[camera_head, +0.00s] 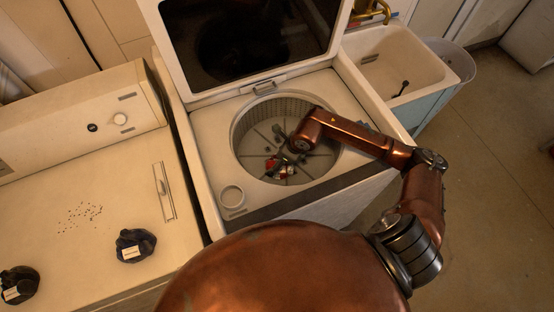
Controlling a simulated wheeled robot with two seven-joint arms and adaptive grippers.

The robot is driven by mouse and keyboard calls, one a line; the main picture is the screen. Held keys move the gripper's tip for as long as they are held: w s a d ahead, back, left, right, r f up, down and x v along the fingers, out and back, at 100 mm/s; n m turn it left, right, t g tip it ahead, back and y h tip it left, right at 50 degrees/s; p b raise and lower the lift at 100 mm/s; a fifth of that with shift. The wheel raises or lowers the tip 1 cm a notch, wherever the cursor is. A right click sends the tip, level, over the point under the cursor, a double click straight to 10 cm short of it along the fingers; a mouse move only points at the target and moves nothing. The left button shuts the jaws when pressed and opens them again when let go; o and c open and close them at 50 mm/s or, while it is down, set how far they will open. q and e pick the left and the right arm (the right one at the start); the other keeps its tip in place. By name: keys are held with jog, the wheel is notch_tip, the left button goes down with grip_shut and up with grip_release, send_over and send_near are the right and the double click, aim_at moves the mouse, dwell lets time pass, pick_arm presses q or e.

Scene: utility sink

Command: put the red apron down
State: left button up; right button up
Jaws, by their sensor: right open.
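My right arm reaches from the right over the open top-loading washer (215,130). My right gripper (281,163) points down inside the round drum (240,133) and is open. It looks small and dark from above, so the fingers are hard to make out. A small red patch (287,171) shows right at the gripper, low in the drum. It may be the red apron, but its shape and whether it touches the fingers cannot be told. My left gripper is not in view.
The washer lid (180,58) stands raised behind the drum. A white appliance (60,190) on the left carries two dark bundles with white labels (135,245) (18,285) and scattered dark specks (80,215). A utility sink (400,62) stands at the back right. The floor (490,200) at right is clear.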

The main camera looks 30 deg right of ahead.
aim_at(287, 166)
jog(key=p+v, duration=0.1)
jog(key=v, duration=1.1)
dwell(0.6)
